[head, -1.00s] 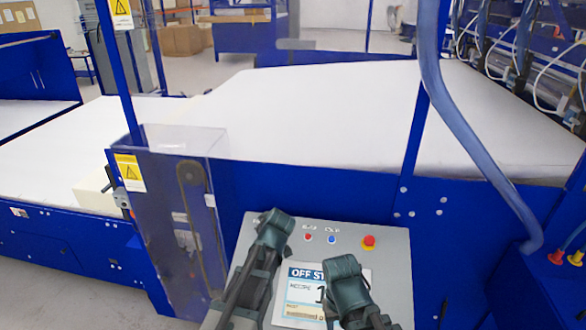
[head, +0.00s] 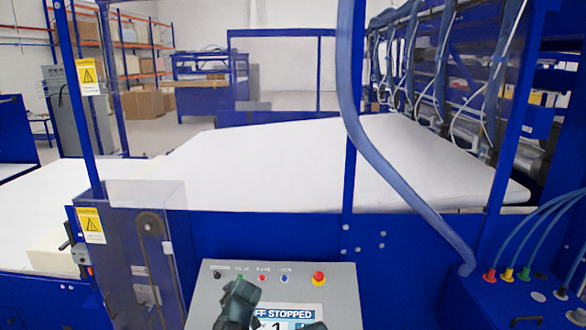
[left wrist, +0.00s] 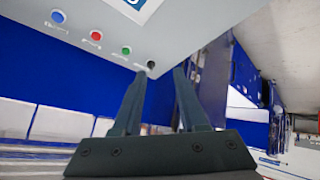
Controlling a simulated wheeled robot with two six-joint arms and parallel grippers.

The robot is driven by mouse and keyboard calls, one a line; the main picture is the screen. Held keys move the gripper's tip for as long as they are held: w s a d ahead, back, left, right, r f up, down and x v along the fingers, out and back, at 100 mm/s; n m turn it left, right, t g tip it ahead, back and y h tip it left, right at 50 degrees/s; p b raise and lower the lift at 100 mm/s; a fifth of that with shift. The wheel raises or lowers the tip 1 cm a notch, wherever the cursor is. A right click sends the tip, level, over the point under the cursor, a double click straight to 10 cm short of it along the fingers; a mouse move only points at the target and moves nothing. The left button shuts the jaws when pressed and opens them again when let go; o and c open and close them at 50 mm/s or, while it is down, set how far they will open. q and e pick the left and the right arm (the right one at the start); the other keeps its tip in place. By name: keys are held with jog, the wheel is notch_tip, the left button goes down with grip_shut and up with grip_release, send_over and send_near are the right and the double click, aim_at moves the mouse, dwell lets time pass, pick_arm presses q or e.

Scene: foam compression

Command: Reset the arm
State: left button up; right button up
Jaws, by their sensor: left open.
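My left gripper (left wrist: 158,75) is open and empty in the left wrist view, its two dark fingers apart. Its fingertips appear near the edge of the grey control panel (left wrist: 205,25), close to the black knob (left wrist: 150,65) in the picture; the gap in depth is unclear.
The panel carries a green button (head: 239,278), red button (head: 262,278), blue button (head: 284,279) and red emergency stop (head: 319,279). A partly covered screen (head: 285,311) reads "STOPPED". Behind are a blue machine frame (head: 270,235) and white belt (head: 270,165). A blue hose (head: 375,150) hangs at right.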

pick_arm(q)
jog(key=s+d+f+m+g+h+b, duration=0.1)
jog(key=s+d+f+m+g+b, duration=0.2)
jog(key=s+f+b, duration=0.5)
jog(key=s+d+f+m+g+h+b, duration=0.1)
jog(key=s+d+f+m+g+b, duration=0.1)
jog(key=s+d+f+m+b, duration=0.3)
jog(key=s+d+f+m+g+h+b, duration=0.1)
jog(key=s+d+f+m+g+b, duration=0.2)
jog(key=s+f+b, duration=0.8)
jog(key=s+d+f+m, duration=0.1)
jog(key=s+f+m, duration=0.1)
jog(key=f, duration=0.5)
jog(key=shift+s+d+g, duration=0.3)
jog(key=shift+s+d, duration=0.05)
jog(key=shift+s, duration=0.55)
pick_arm(e)
notch_tip(320, 180, down, 24)
jog(key=shift+s+d+f+n, duration=0.15)
jog(key=shift+s+d+n, duration=0.05)
jog(key=shift+s+n, duration=0.1)
pick_arm(q)
jog(key=shift+a, duration=0.15)
pick_arm(e)
jog(key=shift+a, duration=0.15)
